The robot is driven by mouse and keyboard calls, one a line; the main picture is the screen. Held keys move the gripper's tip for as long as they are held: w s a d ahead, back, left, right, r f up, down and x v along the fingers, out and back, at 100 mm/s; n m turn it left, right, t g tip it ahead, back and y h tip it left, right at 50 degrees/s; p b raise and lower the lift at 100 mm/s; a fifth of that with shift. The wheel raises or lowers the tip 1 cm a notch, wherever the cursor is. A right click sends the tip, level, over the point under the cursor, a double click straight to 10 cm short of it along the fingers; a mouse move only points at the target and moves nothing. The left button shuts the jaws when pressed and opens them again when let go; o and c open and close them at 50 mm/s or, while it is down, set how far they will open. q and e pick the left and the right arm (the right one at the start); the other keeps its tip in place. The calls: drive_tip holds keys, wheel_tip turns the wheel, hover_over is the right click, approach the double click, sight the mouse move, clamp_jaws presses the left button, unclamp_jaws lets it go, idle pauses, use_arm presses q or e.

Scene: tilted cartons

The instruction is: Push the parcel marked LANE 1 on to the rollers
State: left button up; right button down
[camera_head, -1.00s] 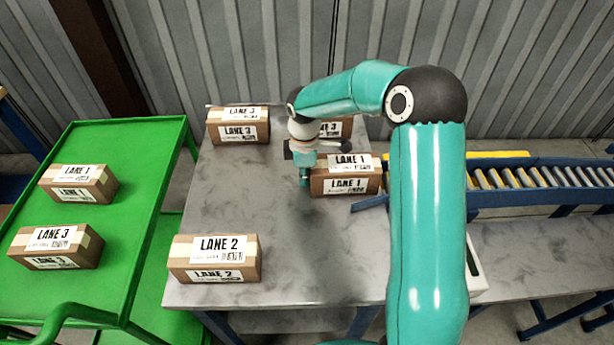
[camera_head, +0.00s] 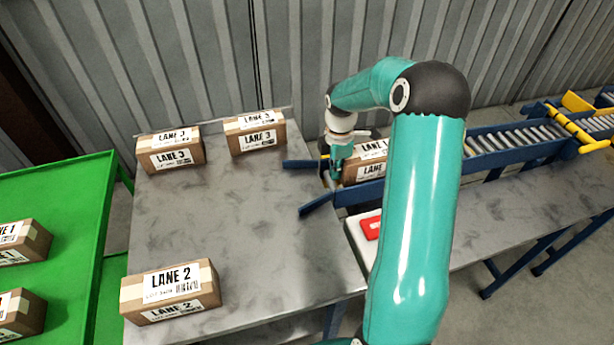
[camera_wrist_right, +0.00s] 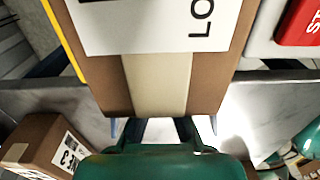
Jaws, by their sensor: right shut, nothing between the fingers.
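My right gripper (camera_head: 335,178) is shut and empty, at the parcel's left end. In the right wrist view the parcel (camera_wrist_right: 116,85) fills the upper middle, with a tape strip down it. The gripper tips (camera_wrist_right: 163,124) are right by its near edge; whether they touch is unclear. My left gripper is not in view.
The rollers (camera_head: 515,138) run off to the right. Blue guides (camera_head: 318,204) flank the entrance. Two LANE 3 parcels (camera_head: 170,150) stand at the table's back, a LANE 2 parcel (camera_head: 170,291) at its front left. A green cart (camera_head: 75,215) holds more parcels. The table's middle (camera_head: 240,220) is clear.

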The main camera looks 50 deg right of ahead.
drive_tip(key=shift+s+d, duration=0.35)
drive_tip(key=shift+d, duration=0.05)
